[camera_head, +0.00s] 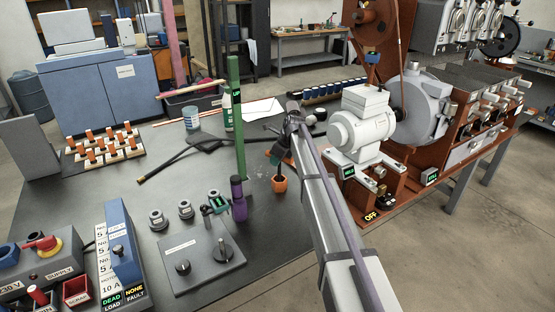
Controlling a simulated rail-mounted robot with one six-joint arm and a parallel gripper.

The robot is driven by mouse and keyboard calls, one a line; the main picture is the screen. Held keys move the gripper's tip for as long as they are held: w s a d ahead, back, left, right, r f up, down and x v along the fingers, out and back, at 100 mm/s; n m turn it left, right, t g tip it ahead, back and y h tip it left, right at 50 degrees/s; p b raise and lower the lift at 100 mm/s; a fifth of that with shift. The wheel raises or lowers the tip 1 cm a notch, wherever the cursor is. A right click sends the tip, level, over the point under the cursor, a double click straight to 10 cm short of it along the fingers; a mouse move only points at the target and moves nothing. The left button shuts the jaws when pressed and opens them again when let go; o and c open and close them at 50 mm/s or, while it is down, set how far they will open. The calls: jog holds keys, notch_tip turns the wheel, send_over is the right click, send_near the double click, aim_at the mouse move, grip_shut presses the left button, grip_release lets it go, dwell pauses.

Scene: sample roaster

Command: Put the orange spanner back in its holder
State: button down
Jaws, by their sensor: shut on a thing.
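My gripper (279,158) is over the right part of the dark bench, at the end of my arm. A short orange cylindrical piece (280,185), which I take to be the orange spanner, shows right below the fingers. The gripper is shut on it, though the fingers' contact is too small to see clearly. I cannot tell whether its lower end touches the bench. I cannot make out for sure which thing is its holder.
A green upright post (236,115) and a purple cylinder (238,198) stand left of my gripper. Several grey round fittings (186,210) and a grey plate with knobs (202,260) are at the front. The roaster's grey motor (362,130) is to the right.

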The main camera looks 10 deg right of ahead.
jog(key=shift+f, duration=0.25)
jog(key=c, duration=0.8)
grip_release()
jog(key=shift+r, duration=0.1)
jog(key=shift+r, duration=0.1)
jog(key=p+v, duration=0.9)
jog(key=v, duration=0.1)
jog(key=shift+r+p, duration=0.2)
jog(key=shift+p, duration=0.1)
jog(key=shift+s+d+r+p, duration=0.1)
jog(key=shift+d+r+p, duration=0.05)
jog(key=shift+r+p, duration=0.15)
jog(key=shift+f, duration=0.25)
